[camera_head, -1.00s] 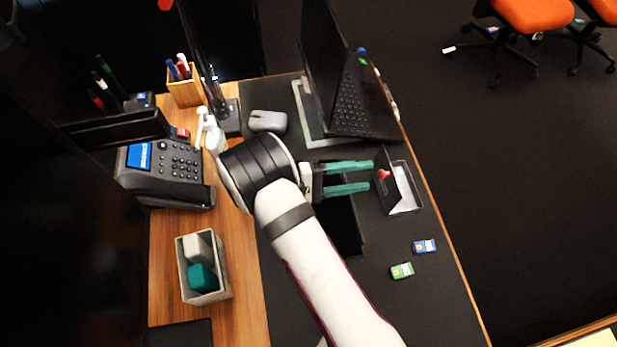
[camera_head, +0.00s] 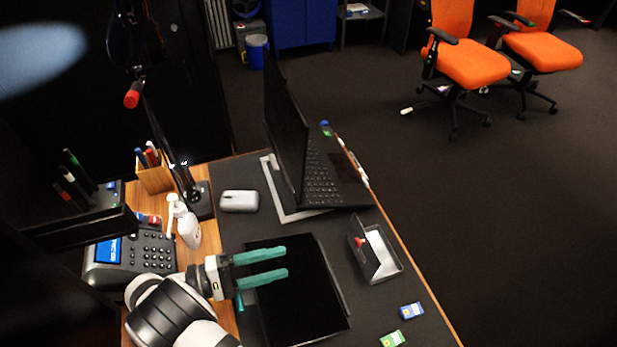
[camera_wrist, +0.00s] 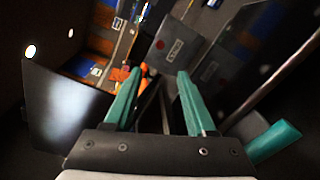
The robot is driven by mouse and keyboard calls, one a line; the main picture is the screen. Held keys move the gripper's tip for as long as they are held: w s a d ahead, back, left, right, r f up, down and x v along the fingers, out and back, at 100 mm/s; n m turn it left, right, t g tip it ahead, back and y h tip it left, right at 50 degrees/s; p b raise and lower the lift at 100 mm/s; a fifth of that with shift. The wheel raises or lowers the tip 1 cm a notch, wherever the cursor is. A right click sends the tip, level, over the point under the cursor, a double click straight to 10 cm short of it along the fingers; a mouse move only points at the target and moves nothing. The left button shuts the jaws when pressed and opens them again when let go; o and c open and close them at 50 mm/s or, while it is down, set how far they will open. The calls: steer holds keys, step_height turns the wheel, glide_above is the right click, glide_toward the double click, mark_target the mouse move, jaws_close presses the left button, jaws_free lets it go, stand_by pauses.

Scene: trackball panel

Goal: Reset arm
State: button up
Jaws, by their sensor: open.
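My gripper (camera_head: 286,262) is open and empty, its two teal fingers parallel and pointing right over a flat black panel (camera_head: 305,305) on the desk. Its height above the panel is hard to judge. In the wrist view the open fingers (camera_wrist: 158,78) also show with nothing held between them; the background there is dark and tilted. A small open dark box (camera_head: 390,269) with white inside and a red knob or ball (camera_head: 360,241) at its left stands to the right, apart from my fingers.
A desk phone (camera_head: 150,250), a white pump bottle (camera_head: 187,228) and a pen holder (camera_head: 155,179) stand left. Blue (camera_head: 411,311) and green (camera_head: 392,340) small packs lie at front right. Orange chairs (camera_head: 468,62) stand beyond the desk.

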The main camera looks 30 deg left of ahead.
steer(key=w+d+r+m+g+h, duration=0.1)
steer(key=w+d+r+m+g, duration=0.1)
steer(key=d+r+g, duration=0.25)
steer(key=w+d+r+m+g, duration=0.2)
steer(key=w+d+r+g, duration=0.1)
steer(key=d, duration=0.3)
steer(key=s+d+r+m+g+y, duration=0.2)
steer(key=d+m+g, duration=0.1)
steer(key=d, duration=0.3)
steer(key=s+d+r+m+g+y, duration=0.1)
steer(key=d+r+m+g+y, duration=0.15)
steer(key=d, duration=0.35)
steer(key=s+d+r+m+t+y, duration=0.1)
steer(key=s+d+m+y, duration=0.4)
steer(key=s+m+y, duration=0.4)
steer(key=shift+s+y, duration=0.55)
steer(key=shift+s, duration=0.95)
steer(key=shift+m, duration=0.25)
